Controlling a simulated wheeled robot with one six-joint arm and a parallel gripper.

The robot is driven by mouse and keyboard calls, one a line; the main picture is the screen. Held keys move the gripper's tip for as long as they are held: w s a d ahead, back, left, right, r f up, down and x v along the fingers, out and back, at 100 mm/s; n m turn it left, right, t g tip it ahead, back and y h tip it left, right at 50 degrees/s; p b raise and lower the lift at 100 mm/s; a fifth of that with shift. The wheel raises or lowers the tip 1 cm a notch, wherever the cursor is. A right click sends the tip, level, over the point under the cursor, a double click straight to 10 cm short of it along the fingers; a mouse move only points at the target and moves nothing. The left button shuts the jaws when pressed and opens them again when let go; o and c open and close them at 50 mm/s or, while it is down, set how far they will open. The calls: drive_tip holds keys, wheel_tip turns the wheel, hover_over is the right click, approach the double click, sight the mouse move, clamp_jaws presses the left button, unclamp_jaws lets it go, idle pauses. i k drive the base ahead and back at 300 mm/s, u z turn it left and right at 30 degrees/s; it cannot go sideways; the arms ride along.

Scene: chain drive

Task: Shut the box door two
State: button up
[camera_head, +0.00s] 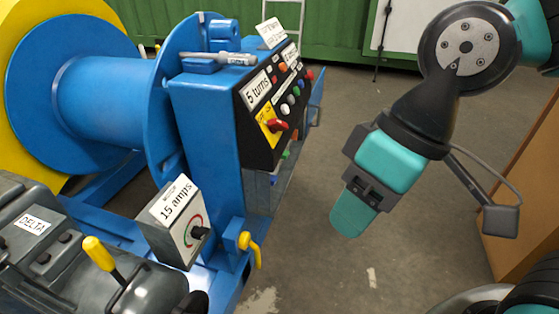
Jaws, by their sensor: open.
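The blue control box (205,130) stands left of centre, with a black sloped panel of buttons and a red switch on its right side. A blue flat panel (317,92) sticks out past the box's far right edge and looks like a door standing open. A small dark handle-like part shows on it. Most of it is hidden behind the button panel, and no label "two" is readable. My gripper (354,212) hangs in the air right of the box, pointing down and left. Its jaws are open and empty, apart from the box and the panel.
A blue drum (105,97) with a yellow flange stands at the left. A "15 amps" dial box (172,226), a yellow lever (100,254) and a yellow handle (249,246) sit in front. A brown surface (530,190) is at the right. Floor is clear between.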

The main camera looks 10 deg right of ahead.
sight(313, 106)
drive_tip(key=z, duration=0.85)
drive_tip(key=i, duration=2.6)
drive_tip(key=u, duration=0.5)
